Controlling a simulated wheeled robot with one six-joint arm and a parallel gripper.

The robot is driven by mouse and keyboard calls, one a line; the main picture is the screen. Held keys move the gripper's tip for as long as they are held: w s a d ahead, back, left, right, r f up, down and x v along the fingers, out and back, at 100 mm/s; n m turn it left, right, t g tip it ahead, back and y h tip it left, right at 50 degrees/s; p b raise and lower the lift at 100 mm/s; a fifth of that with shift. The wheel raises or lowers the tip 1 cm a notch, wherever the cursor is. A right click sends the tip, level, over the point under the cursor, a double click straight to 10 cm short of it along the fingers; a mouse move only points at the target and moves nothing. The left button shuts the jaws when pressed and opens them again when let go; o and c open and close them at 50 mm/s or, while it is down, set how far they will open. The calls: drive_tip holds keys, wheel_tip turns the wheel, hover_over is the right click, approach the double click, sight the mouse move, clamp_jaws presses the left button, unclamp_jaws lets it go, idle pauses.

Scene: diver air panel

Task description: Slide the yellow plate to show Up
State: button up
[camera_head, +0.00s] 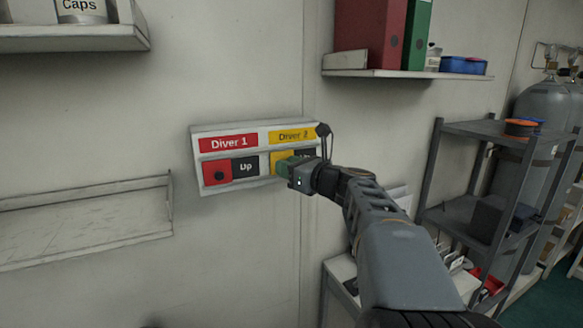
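A white panel (258,130) on the wall has two slots. The lower right slot, under the yellow "Diver 2" label (293,135), holds the yellow plate (275,158). The plate's visible part is at the slot's left end. A dark area (306,152) shows to its right, but any word there is hidden. My gripper (283,166) reaches in from the right and is in front of the yellow plate, covering most of it. Its fingertips are at or very near the plate; contact and the plate's knob cannot be made out, nor can the finger gap.
Under the red "Diver 1" label (229,143), a red plate (217,173) with a dark knob sits left of a dark "Up" field (245,167). A wall shelf (400,74) with binders is above right. A grey rack (480,130) stands right. The wall below the panel is clear.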

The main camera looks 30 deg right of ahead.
drive_tip(key=shift+s+d, duration=0.1)
drive_tip(key=b+v, duration=0.2)
drive_tip(key=v, duration=1.1)
drive_tip(key=shift+s+b, duration=0.3)
drive_tip(key=shift+b, duration=0.1)
wheel_tip(320, 180, down, 19)
drive_tip(key=s+a+n+g+h, duration=0.2)
drive_tip(key=a+n+g+h, duration=0.15)
drive_tip(key=n+g, duration=0.85)
drive_tip(key=s+a+f+n+h, duration=0.1)
drive_tip(key=a+f+n, duration=0.3)
drive_tip(key=n, duration=0.6)
drive_tip(key=s+a+f+n+g+h, duration=0.1)
drive_tip(key=s+a+f+n, duration=0.3)
drive_tip(key=a+n, duration=0.5)
drive_tip(key=shift+f+n+h, duration=0.35)
drive_tip(key=shift+f+n, duration=0.15)
drive_tip(key=shift+f, duration=0.1)
